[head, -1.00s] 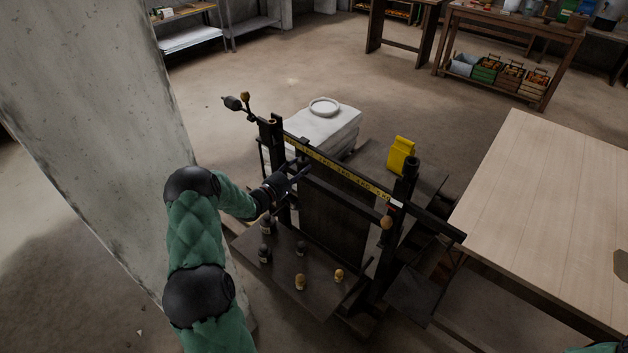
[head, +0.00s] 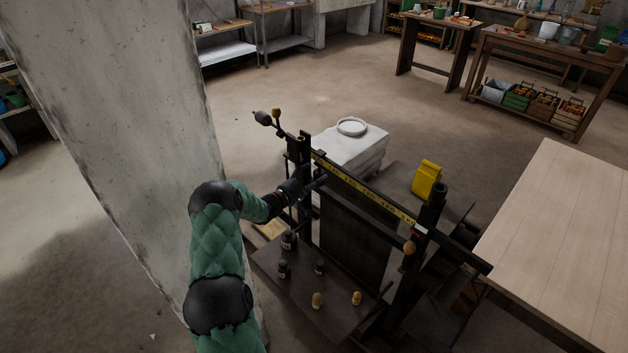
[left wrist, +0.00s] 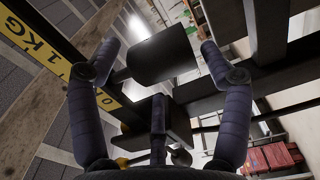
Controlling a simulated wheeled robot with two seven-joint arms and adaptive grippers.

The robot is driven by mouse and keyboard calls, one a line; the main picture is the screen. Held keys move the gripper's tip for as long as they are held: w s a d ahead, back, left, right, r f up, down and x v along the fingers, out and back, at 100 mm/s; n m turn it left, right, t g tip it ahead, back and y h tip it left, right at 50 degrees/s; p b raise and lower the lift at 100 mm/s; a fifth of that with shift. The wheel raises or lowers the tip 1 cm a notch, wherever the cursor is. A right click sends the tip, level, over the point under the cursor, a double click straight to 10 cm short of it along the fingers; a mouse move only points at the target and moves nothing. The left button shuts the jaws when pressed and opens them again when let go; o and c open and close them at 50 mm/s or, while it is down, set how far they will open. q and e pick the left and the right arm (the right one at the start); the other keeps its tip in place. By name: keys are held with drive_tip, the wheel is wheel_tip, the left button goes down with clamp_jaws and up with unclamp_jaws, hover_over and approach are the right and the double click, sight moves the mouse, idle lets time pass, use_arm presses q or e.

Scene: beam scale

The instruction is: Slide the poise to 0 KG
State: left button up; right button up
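The dark beam scale has a long black beam (head: 455,252) with a yellow number strip (head: 372,198). In the left wrist view the strip (left wrist: 56,68) shows "1 KG" and a "0" lower down. A dark cylinder with a block below it, apparently the poise (left wrist: 165,57), sits near the "0" end. My left gripper (head: 320,181) is at the left part of the beam, on its near side. In the left wrist view its fingers (left wrist: 158,60) are spread, one on each side of the dark cylinder, with gaps visible. The poise is hard to make out in the head view. My right gripper is out of view.
Small weights (head: 317,300) stand on the scale's near shelf. A yellow bag (head: 427,180) and white sacks (head: 350,150) are behind the beam. A concrete pillar (head: 130,130) rises left of my arm; a wooden table (head: 560,235) is at right.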

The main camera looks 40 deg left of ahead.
use_arm(q)
drive_tip(key=s+d+f+p, duration=0.1)
drive_tip(key=d, duration=1.6)
drive_tip(key=s+a+p, duration=0.1)
drive_tip(key=s+p, duration=0.1)
drive_tip(key=s, duration=0.9)
drive_tip(key=w+d+f+m+g+p, duration=0.1)
drive_tip(key=d+f+m+g+p, duration=0.2)
drive_tip(key=d+f+p, duration=0.5)
drive_tip(key=shift+w+d+f+g, duration=0.4)
drive_tip(key=shift+d+f+g, duration=0.45)
drive_tip(key=shift+f+g, duration=0.05)
drive_tip(key=shift+a, duration=0.1)
